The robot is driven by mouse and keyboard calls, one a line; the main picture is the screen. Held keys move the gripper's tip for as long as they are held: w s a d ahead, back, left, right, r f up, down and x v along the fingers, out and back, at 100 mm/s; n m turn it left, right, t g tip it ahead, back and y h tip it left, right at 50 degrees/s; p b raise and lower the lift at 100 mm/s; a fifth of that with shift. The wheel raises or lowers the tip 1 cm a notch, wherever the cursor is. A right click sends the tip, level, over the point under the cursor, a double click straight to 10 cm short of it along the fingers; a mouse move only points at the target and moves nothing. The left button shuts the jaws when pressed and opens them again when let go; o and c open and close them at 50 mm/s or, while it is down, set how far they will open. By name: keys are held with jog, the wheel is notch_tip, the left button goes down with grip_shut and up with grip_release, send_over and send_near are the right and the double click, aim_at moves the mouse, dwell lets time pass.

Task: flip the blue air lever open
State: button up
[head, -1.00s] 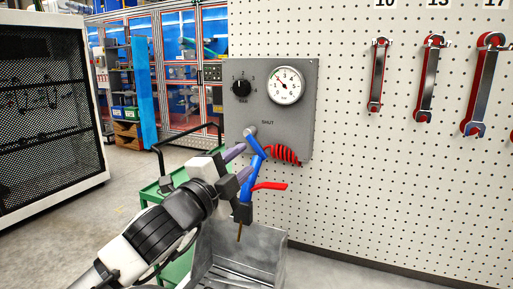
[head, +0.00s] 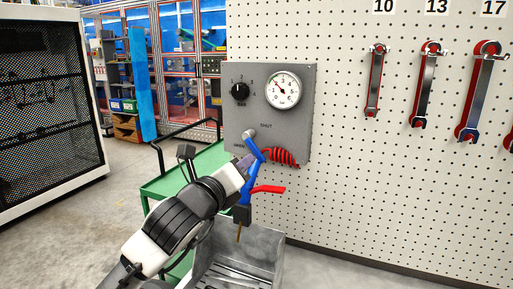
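The blue air lever (head: 255,149) hangs from a grey pivot on the grey panel (head: 296,125), slanting down and slightly right.
A coiled red hose (head: 282,156) lies right of the lever. Above are a black knob (head: 239,91) and a round gauge (head: 283,90). A green cart (head: 160,185) stands behind my arm, a grey metal bin (head: 250,250) below. Wrenches (head: 425,85) hang on the pegboard at right.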

aim_at(256, 152)
jog(key=p+x, duration=0.3)
jog(key=x, duration=0.7)
jog(key=shift+c, duration=0.2)
grip_shut()
